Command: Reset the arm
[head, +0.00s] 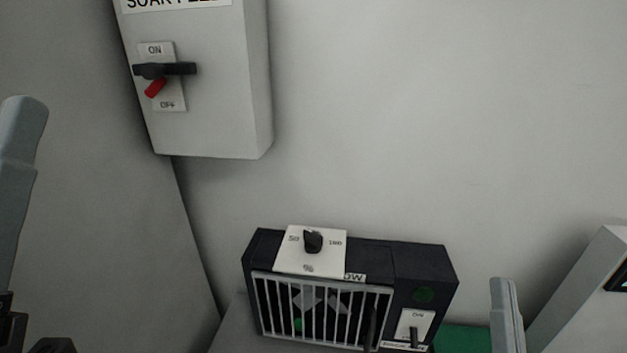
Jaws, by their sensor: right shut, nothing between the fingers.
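My right gripper (505,312) shows as a pale grey finger shape rising from the bottom edge, right of the black grilled unit. It is shut and empty, and appears apart from that unit. On the left edge a similar grey part (20,180) with dark pieces below it belongs to my left arm. Its jaws cannot be made out. No part of either gripper is seen touching a fixture.
A grey wall box (215,110) at upper left has a black handle (178,69) with a red piece (155,88). Below, the black unit (418,265) has a dial (313,240) and a switch (414,335). A pale box (590,290) stands right. The middle wall is bare.

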